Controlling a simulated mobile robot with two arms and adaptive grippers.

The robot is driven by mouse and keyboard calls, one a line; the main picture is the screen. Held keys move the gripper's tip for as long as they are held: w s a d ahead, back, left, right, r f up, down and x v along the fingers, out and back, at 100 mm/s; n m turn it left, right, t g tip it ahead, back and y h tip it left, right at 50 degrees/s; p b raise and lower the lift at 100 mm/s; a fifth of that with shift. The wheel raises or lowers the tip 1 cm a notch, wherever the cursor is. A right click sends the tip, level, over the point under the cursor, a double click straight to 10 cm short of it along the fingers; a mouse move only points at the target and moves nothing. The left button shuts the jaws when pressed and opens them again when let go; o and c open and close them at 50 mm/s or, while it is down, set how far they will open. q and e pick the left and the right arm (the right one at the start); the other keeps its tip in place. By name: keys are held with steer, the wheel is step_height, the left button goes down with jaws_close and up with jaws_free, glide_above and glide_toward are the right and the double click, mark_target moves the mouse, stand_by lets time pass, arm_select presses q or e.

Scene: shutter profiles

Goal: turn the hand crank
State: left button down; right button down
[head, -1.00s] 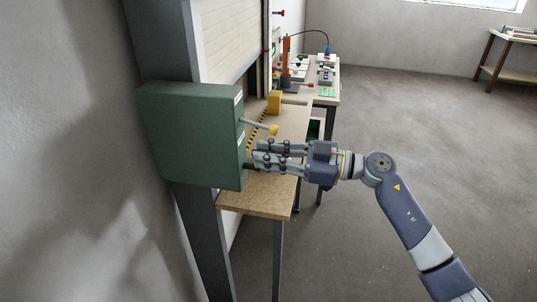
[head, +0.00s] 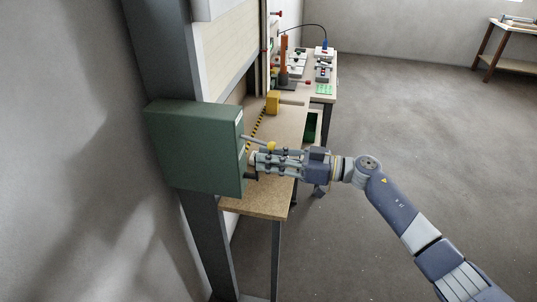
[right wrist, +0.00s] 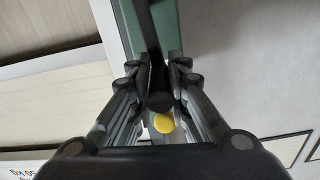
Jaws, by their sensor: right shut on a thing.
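The green box (head: 195,148) is mounted on a grey post at the left in the head view. A thin rod with a yellow knob (head: 271,146) sticks out of its right side. My right gripper (head: 256,161) is beside that side, just below the knob, and is shut on the hand crank. In the right wrist view the crank's dark handle (right wrist: 159,80) lies between the fingers (right wrist: 155,92), with the yellow knob (right wrist: 163,123) close by. In the head view the fingers hide most of the crank. My left gripper is out of view.
A wooden bench (head: 255,202) stands beside and below the box, with a yellow block (head: 273,102) on it. A farther table holds an orange-columned device (head: 284,60) and small fixtures. A cream shutter (head: 225,50) is at the left.

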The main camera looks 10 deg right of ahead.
steer(key=shift+w+r, duration=0.15)
steer(key=shift+r, duration=0.1)
steer(key=c, duration=1.5)
jaws_free()
steer(key=shift+w, duration=0.15)
steer(key=shift+f, duration=0.1)
steer(key=shift+s, duration=0.35)
steer(key=v, duration=1.2)
steer(key=shift+w, duration=0.1)
